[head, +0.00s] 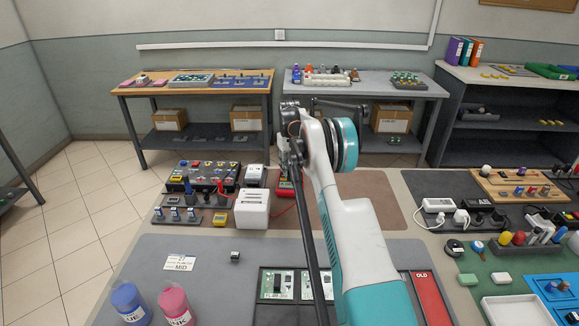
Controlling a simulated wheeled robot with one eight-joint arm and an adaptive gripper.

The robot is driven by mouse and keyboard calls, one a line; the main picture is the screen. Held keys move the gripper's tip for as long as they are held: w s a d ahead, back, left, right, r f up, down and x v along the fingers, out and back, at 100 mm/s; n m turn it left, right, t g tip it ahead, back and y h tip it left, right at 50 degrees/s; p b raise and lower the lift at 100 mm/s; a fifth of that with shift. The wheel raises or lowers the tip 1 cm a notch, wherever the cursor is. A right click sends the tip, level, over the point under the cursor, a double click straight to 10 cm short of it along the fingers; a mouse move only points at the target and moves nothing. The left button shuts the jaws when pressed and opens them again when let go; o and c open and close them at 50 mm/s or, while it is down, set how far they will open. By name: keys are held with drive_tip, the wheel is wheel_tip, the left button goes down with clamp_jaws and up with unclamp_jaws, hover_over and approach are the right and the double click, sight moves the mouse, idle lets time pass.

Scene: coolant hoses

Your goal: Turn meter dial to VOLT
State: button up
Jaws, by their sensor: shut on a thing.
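A red meter (283,188) lies on the table just right of a white box-shaped device, with a red lead running from it. My gripper (291,172) is directly over the meter, pointing down. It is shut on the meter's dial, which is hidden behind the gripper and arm. The dial's markings, including VOLT, and its pointer cannot be read from here.
A white box-shaped device (252,210) and a smaller white box (254,176) stand left of the meter. A dark panel with coloured knobs (205,176) is further left. A brown mat (372,200) to the right is mostly bare.

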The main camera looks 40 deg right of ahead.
sight(289, 169)
drive_tip(key=shift+m, duration=0.3)
drive_tip(key=o, duration=1.1)
wheel_tip(289, 169, up, 12)
idle(0.4)
